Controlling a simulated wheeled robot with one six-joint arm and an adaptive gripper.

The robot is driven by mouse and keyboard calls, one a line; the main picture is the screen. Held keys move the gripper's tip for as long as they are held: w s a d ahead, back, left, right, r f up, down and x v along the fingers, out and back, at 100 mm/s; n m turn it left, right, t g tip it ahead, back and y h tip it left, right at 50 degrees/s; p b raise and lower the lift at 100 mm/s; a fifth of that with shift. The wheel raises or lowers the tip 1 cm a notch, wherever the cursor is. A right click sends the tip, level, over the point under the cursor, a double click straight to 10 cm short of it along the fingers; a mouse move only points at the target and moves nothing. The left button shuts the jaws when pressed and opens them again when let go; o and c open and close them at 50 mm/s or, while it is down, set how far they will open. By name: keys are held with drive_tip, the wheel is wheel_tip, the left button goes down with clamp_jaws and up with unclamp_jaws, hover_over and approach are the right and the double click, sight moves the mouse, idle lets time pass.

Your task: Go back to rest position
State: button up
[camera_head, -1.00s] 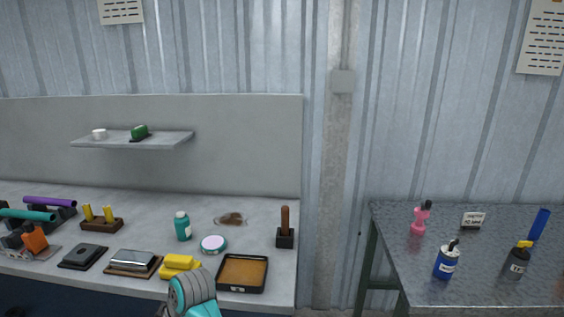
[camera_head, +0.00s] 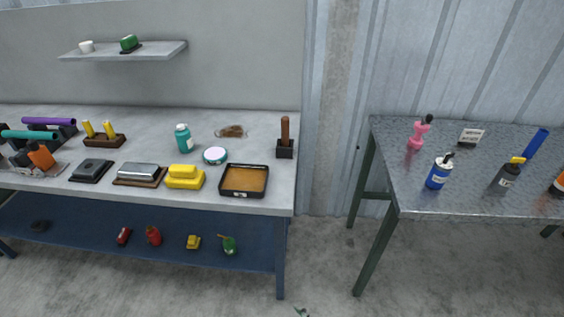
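My gripper cannot be made out in the head view, and the arm link seen earlier is out of the picture. A small dark green shape (camera_head: 302,312) is cut off by the bottom edge, and I cannot tell what it is. The task names no other object. The grey workbench (camera_head: 255,205) is on the left, and the metal table (camera_head: 405,190) is on the right.
The bench holds a brown-filled tray (camera_head: 244,181), yellow blocks (camera_head: 185,177), a teal bottle (camera_head: 183,138) and mufflers (camera_head: 30,134). Its blue lower shelf (camera_head: 90,225) holds small items. A blue bottle (camera_head: 439,173) stands on the table. The concrete floor (camera_head: 325,255) between is clear.

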drive_tip(key=s+d+r+m+t+h, duration=0.1)
drive_tip(key=s+d+r+m+t, duration=0.15)
drive_tip(key=s+d, duration=0.45)
drive_tip(key=s+d+r+m+t+h, duration=0.1)
drive_tip(key=s+d+r+m, duration=0.15)
drive_tip(key=s+d, duration=0.55)
drive_tip(key=s+d+r+m+t+h, duration=0.2)
drive_tip(key=s+r+t, duration=0.1)
drive_tip(key=s+r, duration=1.1)
wheel_tip(320, 180, up, 3)
drive_tip(key=shift+s+d+r+m, duration=0.1)
drive_tip(key=shift+s+d+m, duration=0.05)
drive_tip(key=shift+s+m, duration=0.25)
drive_tip(key=shift+c, duration=0.3)
